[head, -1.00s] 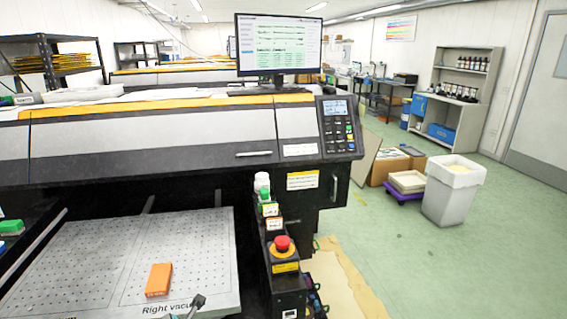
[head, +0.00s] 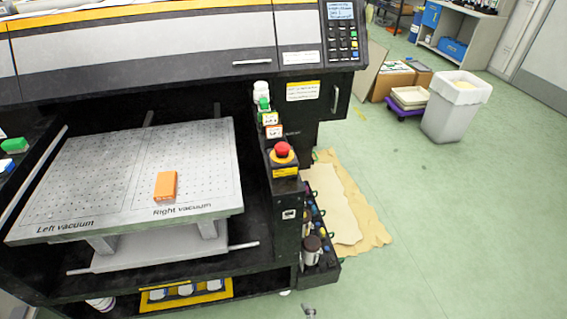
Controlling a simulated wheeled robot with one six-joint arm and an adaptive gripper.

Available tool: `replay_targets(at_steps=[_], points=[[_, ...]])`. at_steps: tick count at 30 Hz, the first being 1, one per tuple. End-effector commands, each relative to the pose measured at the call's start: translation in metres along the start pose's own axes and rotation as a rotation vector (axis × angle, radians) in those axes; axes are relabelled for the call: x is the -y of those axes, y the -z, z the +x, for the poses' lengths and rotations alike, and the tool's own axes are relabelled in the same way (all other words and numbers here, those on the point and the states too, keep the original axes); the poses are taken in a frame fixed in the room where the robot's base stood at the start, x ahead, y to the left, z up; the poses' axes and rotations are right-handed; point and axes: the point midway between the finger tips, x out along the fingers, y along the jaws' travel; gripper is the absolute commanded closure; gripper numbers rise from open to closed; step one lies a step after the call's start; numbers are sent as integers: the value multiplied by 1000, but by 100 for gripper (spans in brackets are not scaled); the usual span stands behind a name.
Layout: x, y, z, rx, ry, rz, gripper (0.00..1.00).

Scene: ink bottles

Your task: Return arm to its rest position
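Only a small grey tip of what looks like my gripper (head: 309,312) shows at the bottom edge of the head view, right of the printer's lower front. The rest of the arm is out of frame, and whether the fingers are open or shut cannot be seen. The tip appears over the green floor, apart from the printer. Nothing is seen held in the visible part.
An orange block (head: 166,186) lies on the perforated vacuum bed (head: 95,190) of the large printer. A red emergency button (head: 281,150) tops its side post. Bottles stand in a black side rack (head: 322,270). A white bin (head: 454,108) stands behind; the right floor is clear.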

Motion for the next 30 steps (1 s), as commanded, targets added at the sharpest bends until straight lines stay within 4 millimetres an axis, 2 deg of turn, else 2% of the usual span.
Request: replay_targets(at_steps=[1, 3, 12, 18, 24, 27, 30], points=[[9, -12, -17, 5, -15, 64, 13], [16, -24, -38, 2, -44, 158, 13], [34, -58, -139, -27, -174, 561, 13], [32, -66, -211, -64, -267, 826, 13], [21, -65, -282, -118, -363, 1079, 13], [12, -63, -310, -148, -406, 1184, 13], [5, -60, -331, -172, -438, 1260, 13]])
